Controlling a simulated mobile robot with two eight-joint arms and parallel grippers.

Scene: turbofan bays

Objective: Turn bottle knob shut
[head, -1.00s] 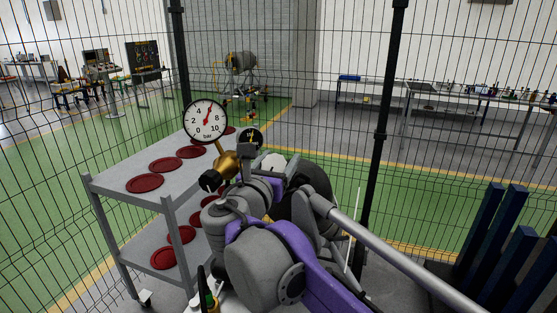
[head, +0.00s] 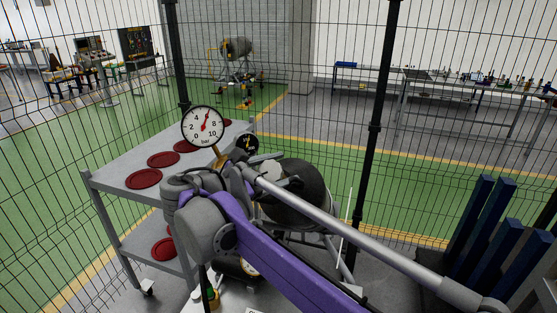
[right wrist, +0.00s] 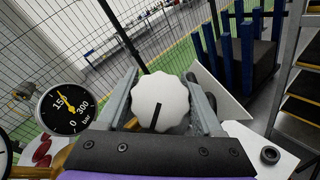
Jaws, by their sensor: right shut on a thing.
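The white scalloped bottle knob (right wrist: 160,103) with a dark index line sits between the two grey fingers of my right gripper (right wrist: 160,88) in the right wrist view. The gripper is shut on the knob. A white-faced gauge (head: 203,127) marked in bar stands at the left. A smaller black gauge (head: 246,143) is beside it and shows large in the right wrist view (right wrist: 63,108). My left gripper is not in view.
A grey two-level cart (head: 107,185) with several dark red discs stands left of the bottle. A wire mesh fence with a black post (head: 373,150) runs behind. Dark blue uprights (head: 480,225) stand at the right. A yellow-edged ladder (right wrist: 300,100) shows at the right in the wrist view.

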